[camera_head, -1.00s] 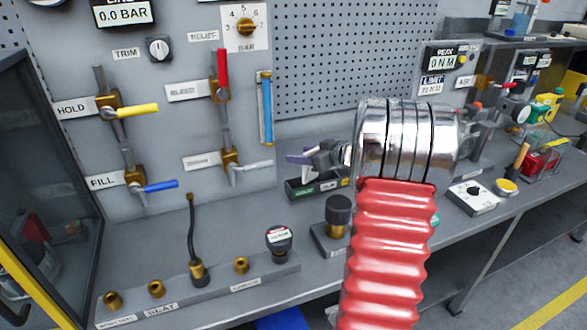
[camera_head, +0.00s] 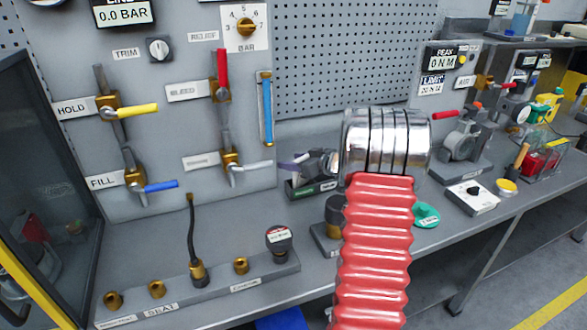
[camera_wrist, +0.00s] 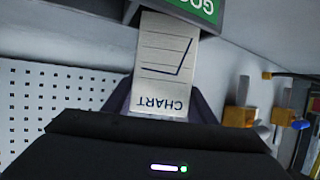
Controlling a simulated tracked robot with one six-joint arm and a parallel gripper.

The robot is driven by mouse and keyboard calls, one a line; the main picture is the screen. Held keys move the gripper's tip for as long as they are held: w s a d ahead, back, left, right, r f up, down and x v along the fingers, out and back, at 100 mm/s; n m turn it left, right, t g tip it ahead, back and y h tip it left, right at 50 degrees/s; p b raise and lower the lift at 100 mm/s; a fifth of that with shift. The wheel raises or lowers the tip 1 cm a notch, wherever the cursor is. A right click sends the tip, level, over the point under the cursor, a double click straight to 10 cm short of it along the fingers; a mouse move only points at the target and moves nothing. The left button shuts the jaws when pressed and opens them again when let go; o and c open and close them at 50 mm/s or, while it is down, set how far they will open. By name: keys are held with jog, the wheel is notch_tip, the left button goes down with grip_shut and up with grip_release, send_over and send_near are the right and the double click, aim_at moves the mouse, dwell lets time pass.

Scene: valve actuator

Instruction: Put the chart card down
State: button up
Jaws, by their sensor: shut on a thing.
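The white chart card (camera_wrist: 165,62) shows in the wrist view, with ruled lines, a large tick and the word CHART upside down. My gripper (camera_wrist: 162,92) is shut on its CHART end. The card's far end meets or overlaps the edge of a grey tray with a green label (camera_wrist: 195,9); I cannot tell whether it rests there. In the head view the tray (camera_head: 297,192) stands on the bench against the panel, and my gripper (camera_head: 300,162) is just above it. My arm hides the tray's right part, and I cannot make out the card there.
A brass-and-black fitting (camera_head: 333,215) stands in front of the tray. A rail (camera_head: 215,285) with several brass fittings lies front left. Valve levers, including a grey one (camera_head: 250,167), stick out from the panel. A green round item (camera_head: 426,215) is right of my arm.

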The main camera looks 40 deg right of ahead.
jog(key=shift+f, duration=1.3)
jog(key=shift+f, duration=0.1)
jog(key=o, duration=1.1)
jog(key=shift+c, duration=0.2)
jog(key=shift+s+d+r, duration=0.1)
jog(key=shift+s+r, duration=0.3)
jog(key=shift+s, duration=0.15)
jog(key=a+v, duration=0.1)
jog(key=v, duration=0.9)
jog(key=shift+s+d, duration=0.4)
jog(key=shift+d, duration=0.1)
jog(key=shift+r, duration=0.1)
